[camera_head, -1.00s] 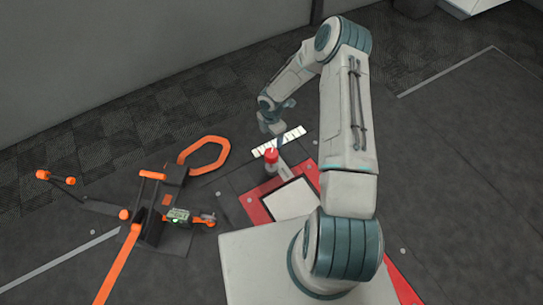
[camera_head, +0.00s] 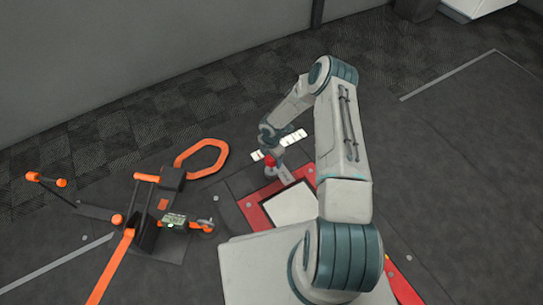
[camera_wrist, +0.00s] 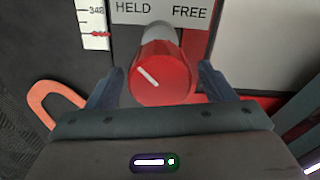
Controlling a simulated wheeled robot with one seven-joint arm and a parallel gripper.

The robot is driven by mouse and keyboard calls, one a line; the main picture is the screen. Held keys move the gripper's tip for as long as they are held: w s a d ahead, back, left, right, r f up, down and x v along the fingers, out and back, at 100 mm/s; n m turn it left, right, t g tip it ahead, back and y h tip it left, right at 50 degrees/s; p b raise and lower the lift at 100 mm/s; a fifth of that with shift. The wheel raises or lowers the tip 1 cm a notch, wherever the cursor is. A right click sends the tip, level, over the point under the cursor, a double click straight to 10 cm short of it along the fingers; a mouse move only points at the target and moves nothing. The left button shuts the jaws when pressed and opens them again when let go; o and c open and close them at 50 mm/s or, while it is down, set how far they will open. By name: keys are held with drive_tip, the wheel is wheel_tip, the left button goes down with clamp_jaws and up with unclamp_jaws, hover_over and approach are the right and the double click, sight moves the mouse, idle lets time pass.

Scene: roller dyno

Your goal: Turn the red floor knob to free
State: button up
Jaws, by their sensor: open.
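The red knob (camera_wrist: 165,75) fills the middle of the wrist view, with a white line on its face slanting from upper left to lower right. Behind it, a plate (camera_wrist: 190,14) reads HELD at left and FREE at right. In the head view the knob (camera_head: 270,161) is a small red spot near the red-edged floor panel, partly hidden by my wrist. My gripper (camera_wrist: 161,69) is open, one finger on each side of the knob, with a gap visible at each side. I cannot tell whether either finger touches it.
An orange and black frame (camera_head: 147,215) with a hexagonal loop stands at left. A pale square plate (camera_head: 292,205) sits in the red border. Floor at right is open.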

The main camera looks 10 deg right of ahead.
drive_tip(key=c, duration=1)
drive_tip(key=shift+m, duration=0.3)
drive_tip(key=m+b, duration=0.1)
drive_tip(key=m, duration=0.7)
drive_tip(key=shift+m, duration=0.4)
drive_tip(key=m+b, duration=0.1)
drive_tip(key=m, duration=0.3)
drive_tip(key=shift+m, duration=2.2)
